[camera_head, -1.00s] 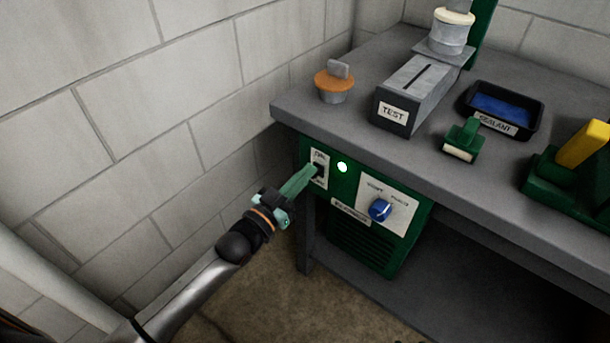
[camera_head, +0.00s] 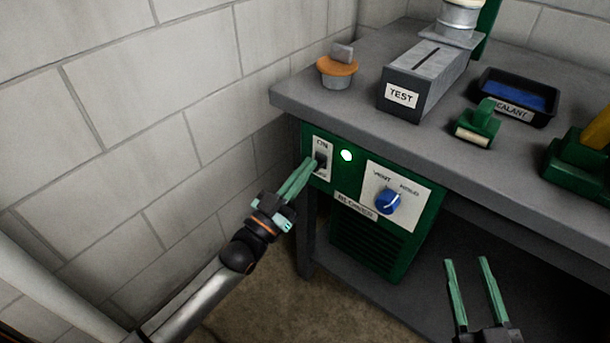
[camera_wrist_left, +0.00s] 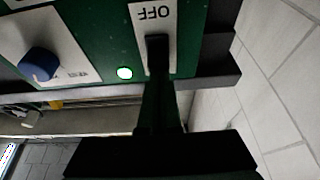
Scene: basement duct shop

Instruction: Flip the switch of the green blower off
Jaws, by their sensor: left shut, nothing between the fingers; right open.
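The green blower (camera_head: 375,250) hangs under the bench top, with a lit green lamp (camera_head: 347,155) and a white switch plate (camera_head: 321,150) at its upper left. The plate reads ON at its top in the head view; the wrist view shows OFF at the other end of the plate (camera_wrist_left: 153,14). The dark switch (camera_head: 320,161) is partly hidden by my left gripper (camera_head: 312,164), which is shut and empty, its tips at the switch. I cannot tell whether they touch. My right gripper (camera_head: 466,262) is open and empty, low in front of the bench.
A blue knob (camera_head: 387,201) sits on a white plate right of the switch. A block wall is close on the left.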

